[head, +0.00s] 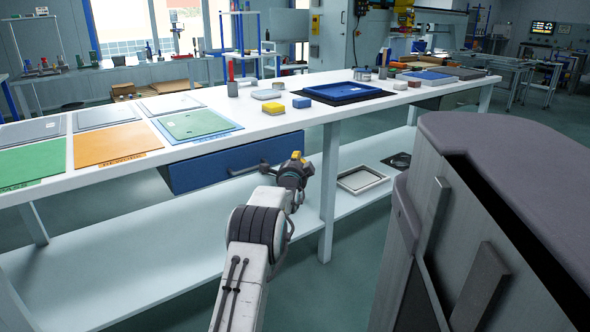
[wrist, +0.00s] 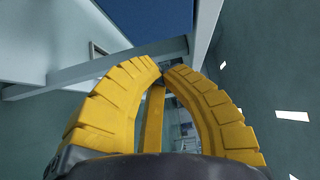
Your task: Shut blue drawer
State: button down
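The blue drawer (head: 215,170) hangs under the white table's top, with its blue front facing me and a dark handle (head: 250,168) on it. How far it stands out from the table is hard to tell. My gripper (head: 298,157) is at the right end of the drawer front in the head view, seemingly apart from it. In the wrist view the yellow fingers (wrist: 163,72) curve together and their tips meet, with nothing seen between them. A blue surface, likely the drawer (wrist: 150,14), shows beyond the fingers at the top.
The white table (head: 265,125) carries coloured panels at left and a blue tray (head: 350,91) farther right. A table leg (head: 328,190) stands just right of my gripper. The lower shelf (head: 130,270) holds a small frame (head: 362,181). A grey-topped cabinet (head: 520,170) fills the right foreground.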

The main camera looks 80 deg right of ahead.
jog(key=a, duration=0.6)
jog(key=shift+w+p, duration=0.25)
jog(key=shift+p, duration=0.2)
jog(key=shift+a, duration=0.1)
